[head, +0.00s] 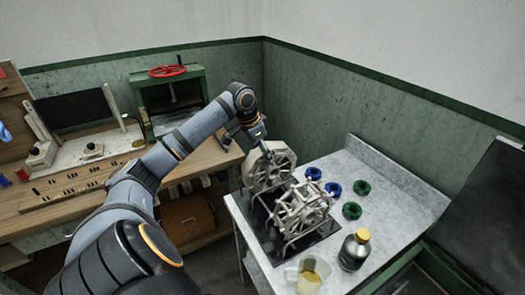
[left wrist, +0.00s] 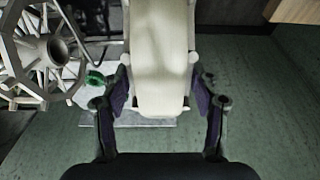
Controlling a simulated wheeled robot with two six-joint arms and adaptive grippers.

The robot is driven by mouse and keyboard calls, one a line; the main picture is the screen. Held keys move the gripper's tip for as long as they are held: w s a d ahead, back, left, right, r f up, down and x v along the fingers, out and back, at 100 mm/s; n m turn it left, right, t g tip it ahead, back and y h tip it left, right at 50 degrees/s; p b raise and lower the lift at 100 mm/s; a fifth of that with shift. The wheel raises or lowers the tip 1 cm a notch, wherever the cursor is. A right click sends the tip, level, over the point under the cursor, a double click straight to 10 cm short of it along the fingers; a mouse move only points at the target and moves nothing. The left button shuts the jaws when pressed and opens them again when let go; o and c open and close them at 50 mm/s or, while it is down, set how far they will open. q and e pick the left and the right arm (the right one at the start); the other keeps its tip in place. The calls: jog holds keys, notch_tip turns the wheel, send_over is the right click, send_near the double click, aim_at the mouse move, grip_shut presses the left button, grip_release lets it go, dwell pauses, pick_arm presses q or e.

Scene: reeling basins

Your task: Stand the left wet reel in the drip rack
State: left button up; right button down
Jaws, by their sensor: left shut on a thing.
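My left gripper (head: 265,149) reaches in from the left and is shut on the top rim of the farther pale reel (head: 262,178). In the left wrist view that rim (left wrist: 160,60) shows as a cream band between the purple finger pads. A second spoked metal reel (head: 303,207) is nearer the front, beside the held one, and also shows at left in the left wrist view (left wrist: 42,52). The drip rack (head: 310,241) looks like a dark tray with thin metal bars under the reels. I cannot tell whether the held reel touches it. My right gripper is out of view.
On the grey table (head: 376,190) are blue rings (head: 333,189), green rings (head: 351,211), a dark bottle (head: 354,250) with a yellow cap and a clear jug (head: 308,274). A wooden bench (head: 75,209) and a green press (head: 174,101) stand at left.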

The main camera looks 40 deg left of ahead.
pick_arm(q)
jog(key=o, duration=1.4)
jog(key=shift+r, duration=0.1)
jog(key=shift+c, duration=0.2)
jog(key=v, duration=1.2)
